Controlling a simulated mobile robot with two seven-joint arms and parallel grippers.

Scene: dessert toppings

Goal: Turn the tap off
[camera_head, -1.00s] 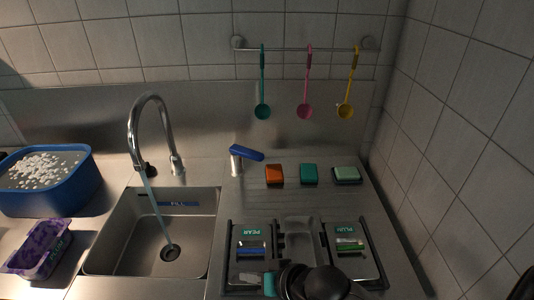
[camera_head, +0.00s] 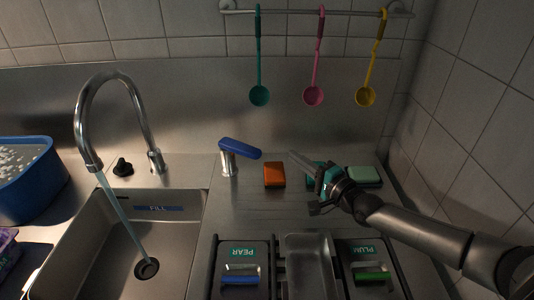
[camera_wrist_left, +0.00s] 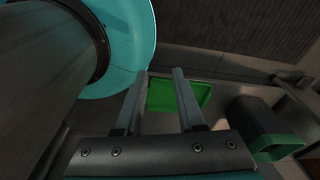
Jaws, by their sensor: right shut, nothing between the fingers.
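The curved metal tap (camera_head: 107,77) stands behind the sink, and a stream of water (camera_head: 122,218) runs from its spout into the basin. A blue lever (camera_head: 240,149) on a short metal post (camera_head: 228,166) stands to the right of the tap, its free end pointing right. A small black knob (camera_head: 122,168) sits beside the tap's base. My right gripper (camera_head: 302,163) is shut and empty, to the right of the blue lever and apart from it, its tips pointing left. My left gripper (camera_wrist_left: 160,74) is open with its fingers apart, seen only in the left wrist view.
An orange block (camera_head: 274,174) lies between the lever and my right gripper; a teal block is partly hidden behind that gripper. A pale green block (camera_head: 365,176) lies further right. Ladles hang above. A blue tub (camera_head: 28,190) stands left of the sink.

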